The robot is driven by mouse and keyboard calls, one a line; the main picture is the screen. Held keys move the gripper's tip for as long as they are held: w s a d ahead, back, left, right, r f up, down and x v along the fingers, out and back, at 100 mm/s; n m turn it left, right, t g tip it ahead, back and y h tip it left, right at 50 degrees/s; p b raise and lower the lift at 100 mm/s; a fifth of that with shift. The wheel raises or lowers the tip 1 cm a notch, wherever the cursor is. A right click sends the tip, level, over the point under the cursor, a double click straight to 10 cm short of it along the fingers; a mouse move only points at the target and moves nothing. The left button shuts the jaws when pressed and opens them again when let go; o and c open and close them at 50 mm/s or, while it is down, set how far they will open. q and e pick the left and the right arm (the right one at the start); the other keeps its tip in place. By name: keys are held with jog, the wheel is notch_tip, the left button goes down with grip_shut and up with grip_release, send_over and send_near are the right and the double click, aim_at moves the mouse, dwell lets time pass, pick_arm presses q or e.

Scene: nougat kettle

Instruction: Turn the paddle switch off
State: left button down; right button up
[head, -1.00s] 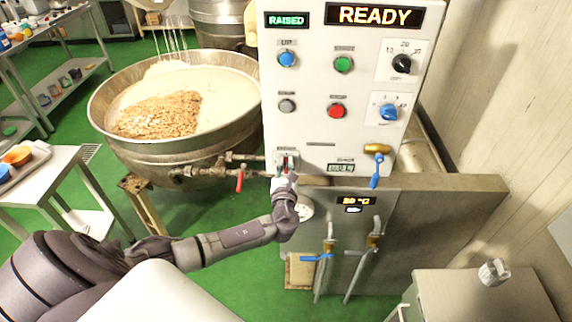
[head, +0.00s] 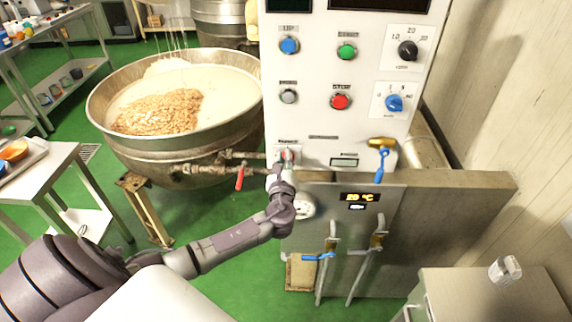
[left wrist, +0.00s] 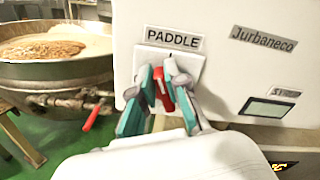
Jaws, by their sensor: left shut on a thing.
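The paddle switch is a red lever on the white control panel (head: 330,120), under the label PADDLE (left wrist: 173,39). In the left wrist view its red lever (left wrist: 164,91) stands between my fingers, slightly tilted. My left gripper (left wrist: 165,85) is shut on it, with the teal-sided fingers on either side. In the head view my left gripper (head: 284,160) is at the panel's lower left corner and mostly covers the switch. My right gripper is not in view.
A large kettle (head: 115,140) with nuts in a pale mass stands left of the panel. A red-handled valve (head: 240,178) is close to my left gripper. Blue-handled valves (head: 318,257) are below. A temperature display (head: 359,197) is lit.

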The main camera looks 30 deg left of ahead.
pick_arm(q)
jog(key=shift+s+a+f+n+b, duration=0.15)
jog(key=shift+f+n+b, duration=0.15)
jog(key=shift+n+b, duration=1.65)
jog(key=shift+s+a+f+n+b, duration=0.15)
jog(key=shift+f+n+b, duration=0.2)
jog(key=shift+n+b, duration=1.55)
jog(key=shift+a+f+n+b, duration=0.15)
jog(key=shift+f+n+b, duration=0.15)
jog(key=shift+n+b, duration=1.65)
jog(key=shift+n+p, duration=0.5)
jog(key=shift+n, duration=0.2)
jog(key=c, duration=1.2)
grip_release()
jog(key=v, duration=1.2)
jog(key=shift+s, duration=0.1)
